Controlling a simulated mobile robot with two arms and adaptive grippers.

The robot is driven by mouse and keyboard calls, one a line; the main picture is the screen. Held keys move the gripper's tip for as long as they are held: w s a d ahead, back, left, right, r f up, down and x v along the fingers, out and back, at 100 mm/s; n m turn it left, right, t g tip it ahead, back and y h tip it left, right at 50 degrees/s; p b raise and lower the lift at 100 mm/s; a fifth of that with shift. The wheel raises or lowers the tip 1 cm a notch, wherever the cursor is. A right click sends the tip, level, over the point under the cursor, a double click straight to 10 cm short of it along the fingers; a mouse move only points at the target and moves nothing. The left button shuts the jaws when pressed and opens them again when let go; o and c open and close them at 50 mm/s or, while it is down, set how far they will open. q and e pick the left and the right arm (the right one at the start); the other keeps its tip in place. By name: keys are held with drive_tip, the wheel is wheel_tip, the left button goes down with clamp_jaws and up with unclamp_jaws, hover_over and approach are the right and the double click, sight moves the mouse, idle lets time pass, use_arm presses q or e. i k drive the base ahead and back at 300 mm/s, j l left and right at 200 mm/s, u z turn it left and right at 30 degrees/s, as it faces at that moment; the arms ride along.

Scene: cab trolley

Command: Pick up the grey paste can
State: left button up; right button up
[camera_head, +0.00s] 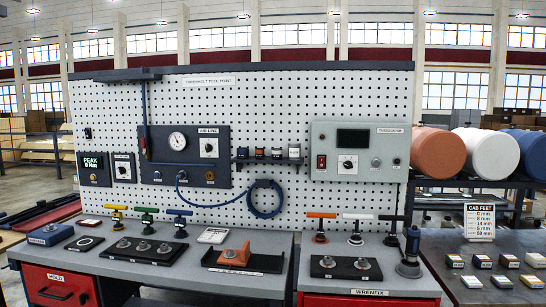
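Several small cans stand in a row on a little shelf (268,160) fixed low on the middle of the pegboard. The leftmost can (242,153) and the can beside it (259,153) look dark with pale labels. A third can (276,154) is also small and dark with a pale label. The rightmost can (294,152) looks paler. At this size I cannot tell which one is the grey paste can. Neither of my grippers is in view.
Below the shelf hangs a coiled blue hose (265,212). A dark tray with an orange block (236,257) sits on the left bench (175,280).

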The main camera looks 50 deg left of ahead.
sight(295, 148)
drive_tip(key=l+u, duration=0.1)
drive_tip(key=u, duration=2.05)
drive_tip(key=i+l, duration=0.05)
